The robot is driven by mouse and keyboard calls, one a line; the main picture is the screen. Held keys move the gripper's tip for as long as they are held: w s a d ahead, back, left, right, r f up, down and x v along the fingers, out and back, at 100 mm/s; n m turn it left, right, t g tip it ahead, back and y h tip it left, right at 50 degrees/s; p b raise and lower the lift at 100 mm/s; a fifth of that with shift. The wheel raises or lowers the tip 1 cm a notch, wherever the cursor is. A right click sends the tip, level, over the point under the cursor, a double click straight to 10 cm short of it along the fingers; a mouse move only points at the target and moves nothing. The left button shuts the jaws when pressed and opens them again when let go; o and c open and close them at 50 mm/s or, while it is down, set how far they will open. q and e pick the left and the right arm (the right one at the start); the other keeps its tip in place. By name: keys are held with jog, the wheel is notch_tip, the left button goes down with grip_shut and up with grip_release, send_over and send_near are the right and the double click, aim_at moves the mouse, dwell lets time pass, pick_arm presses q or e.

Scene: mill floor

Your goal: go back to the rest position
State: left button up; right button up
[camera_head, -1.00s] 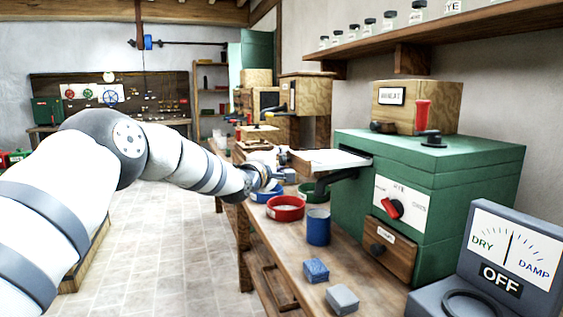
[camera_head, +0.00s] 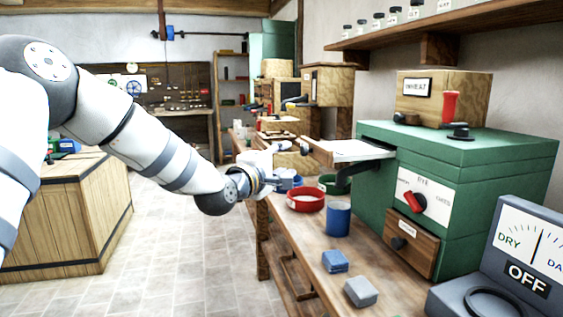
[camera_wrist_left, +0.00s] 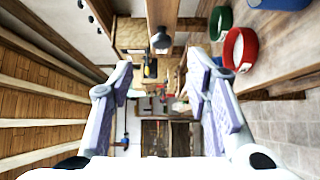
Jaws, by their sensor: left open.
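My left arm comes in from the left in the head view. Its gripper (camera_head: 282,180) is over the edge of the workbench, by the blue and red bowls. In the left wrist view the two fingers of the left gripper (camera_wrist_left: 160,95) stand wide apart with nothing between them. My right gripper does not show in either view.
The wooden workbench (camera_head: 310,255) holds a red bowl (camera_head: 306,200), a blue cup (camera_head: 338,219), two small blocks, a green mill (camera_head: 480,180) and a dry/damp meter (camera_head: 525,250). A wooden crate (camera_head: 60,220) stands at left. The tiled floor (camera_head: 190,260) between is clear.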

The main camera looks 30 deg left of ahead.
pick_arm(q)
jog(key=shift+s, duration=0.45)
jog(key=s+d+f+m+g+h, duration=0.1)
jog(key=s+d+f+m+g, duration=0.2)
jog(key=s+f, duration=0.55)
jog(key=s+d+f+m+g+p, duration=0.1)
jog(key=s+d+f+m+g, duration=0.25)
jog(key=f, duration=0.95)
jog(key=s+d+f+m+g+h, duration=0.1)
jog(key=s+d+f+m+g, duration=0.25)
jog(key=f, duration=0.75)
jog(key=s+d+f+m+g, duration=0.1)
jog(key=s+f+g, duration=0.15)
jog(key=s, duration=0.55)
jog(key=s+d+f+m+g+p, duration=0.15)
jog(key=s+f, duration=0.25)
jog(key=s, duration=0.4)
jog(key=s+d+f+m+g+b, duration=0.1)
jog(key=s+f+m+g, duration=0.1)
jog(key=s+f, duration=0.35)
jog(key=s+r+m+g+y, duration=0.1)
jog(key=s+m+g, duration=0.2)
jog(key=s, duration=1.5)
jog(key=shift+r+m+g+p, duration=0.35)
jog(key=shift+r+g+p, duration=0.1)
jog(key=shift+g, duration=0.35)
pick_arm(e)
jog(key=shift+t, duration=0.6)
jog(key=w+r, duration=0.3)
